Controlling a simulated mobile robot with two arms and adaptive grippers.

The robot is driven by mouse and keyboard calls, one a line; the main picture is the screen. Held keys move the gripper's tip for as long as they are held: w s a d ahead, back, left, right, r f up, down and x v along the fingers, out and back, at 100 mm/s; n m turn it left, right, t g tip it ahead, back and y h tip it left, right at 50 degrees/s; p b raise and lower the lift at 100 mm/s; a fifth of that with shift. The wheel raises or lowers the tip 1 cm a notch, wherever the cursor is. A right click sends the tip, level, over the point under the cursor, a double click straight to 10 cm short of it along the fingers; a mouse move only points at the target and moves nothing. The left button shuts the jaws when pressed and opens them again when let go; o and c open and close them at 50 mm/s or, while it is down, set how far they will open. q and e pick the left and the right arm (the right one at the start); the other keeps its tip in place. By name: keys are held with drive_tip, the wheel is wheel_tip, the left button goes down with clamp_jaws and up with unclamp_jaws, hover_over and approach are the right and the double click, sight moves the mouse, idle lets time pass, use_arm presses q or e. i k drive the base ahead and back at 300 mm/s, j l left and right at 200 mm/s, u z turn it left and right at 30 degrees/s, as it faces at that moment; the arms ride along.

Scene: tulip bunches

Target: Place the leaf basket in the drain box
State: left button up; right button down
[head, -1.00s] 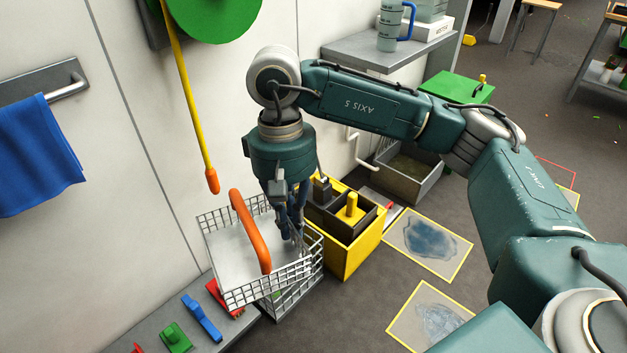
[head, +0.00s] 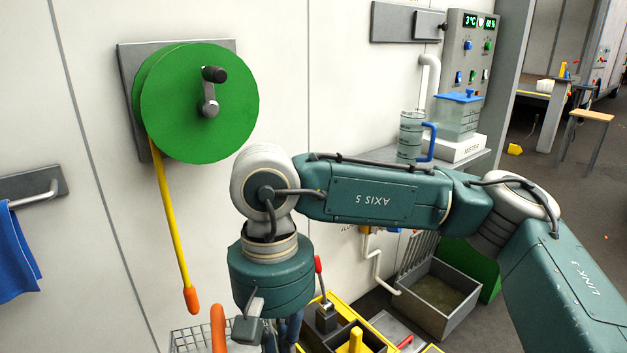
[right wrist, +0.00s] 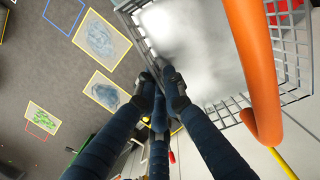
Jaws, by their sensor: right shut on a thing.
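The leaf basket is a wire basket (head: 188,339) with an orange handle (head: 217,330). Only its top shows at the bottom edge of the head view, left of my right gripper (head: 283,338). In the right wrist view the basket (right wrist: 237,106) fills the upper right, and my right gripper (right wrist: 165,88) is shut on its rim. A pale sheet-like surface shows inside the basket. The drain box (head: 418,313) is a grey open box on the floor against the wall, right of the gripper, with murky green contents. My left gripper is not in view.
A yellow crate (head: 372,335) with dark compartments stands between the gripper and the drain box. A white pipe (head: 378,270) comes down beside the box. A green reel (head: 190,105) with a yellow hose (head: 172,225) hangs on the wall. A shelf holds a jug (head: 411,137).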

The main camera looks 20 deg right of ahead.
sight(434, 300)
drive_tip(key=i+l, duration=0.1)
drive_tip(key=l, duration=0.4)
drive_tip(key=i+l, duration=0.1)
drive_tip(key=l, duration=0.4)
drive_tip(key=i+l, duration=0.1)
drive_tip(key=l, duration=0.4)
drive_tip(key=i+l, duration=0.1)
drive_tip(key=l, duration=0.4)
drive_tip(key=i+l, duration=0.15)
drive_tip(key=l, duration=0.35)
drive_tip(key=i+l, duration=0.1)
drive_tip(key=l, duration=0.4)
